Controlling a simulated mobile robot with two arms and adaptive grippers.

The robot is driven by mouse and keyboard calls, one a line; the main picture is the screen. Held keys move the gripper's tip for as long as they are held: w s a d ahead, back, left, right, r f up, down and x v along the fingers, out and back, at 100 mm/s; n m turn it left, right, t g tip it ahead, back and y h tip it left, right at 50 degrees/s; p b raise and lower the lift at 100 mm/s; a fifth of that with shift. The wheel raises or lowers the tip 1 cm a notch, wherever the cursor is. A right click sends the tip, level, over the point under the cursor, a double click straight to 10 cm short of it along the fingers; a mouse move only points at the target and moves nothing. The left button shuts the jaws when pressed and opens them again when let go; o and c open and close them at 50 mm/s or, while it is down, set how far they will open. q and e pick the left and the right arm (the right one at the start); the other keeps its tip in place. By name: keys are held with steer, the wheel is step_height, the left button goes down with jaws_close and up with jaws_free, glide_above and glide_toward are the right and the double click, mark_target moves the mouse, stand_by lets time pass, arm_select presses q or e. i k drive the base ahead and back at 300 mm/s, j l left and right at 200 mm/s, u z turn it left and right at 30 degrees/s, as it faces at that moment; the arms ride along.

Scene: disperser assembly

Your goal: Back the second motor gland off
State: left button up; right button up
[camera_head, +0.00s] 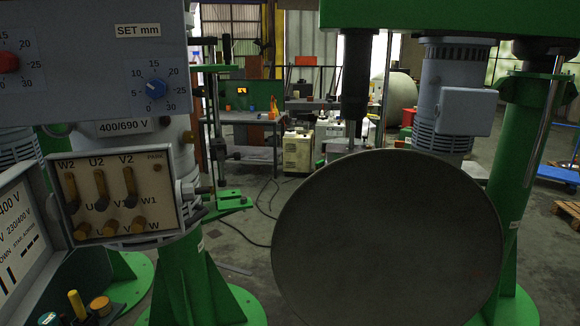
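An open motor terminal box (170,172) is at the left, its panel marked W2, U2, V2 and U1, V1, W1, with brass links and posts. Its lid (22,235), printed with 400 V and 230/400 V, hangs open on the left. On the box's right side a grey round fitting (188,192) with a short dark stub sticks out; it looks like a cable gland. A smaller round fitting (189,137) shows above it. I cannot tell which is the second gland or whether either is loose. Neither of my grippers is in view.
A control panel (90,90) with red and blue knobs overhangs the box. A large grey disc (388,240) fills the centre right foreground, beside a green column (510,180). A workbench (245,120) stands behind. Some floor (235,245) between is clear apart from cables.

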mark_target(190, 193)
steer(key=i+l+u, duration=0.2)
steer(key=u, duration=0.25)
steer(key=i+l+u, duration=0.2)
steer(key=l+u, duration=0.25)
steer(key=i+l+u, duration=0.1)
steer(key=l+u, duration=0.35)
steer(key=j, duration=0.1)
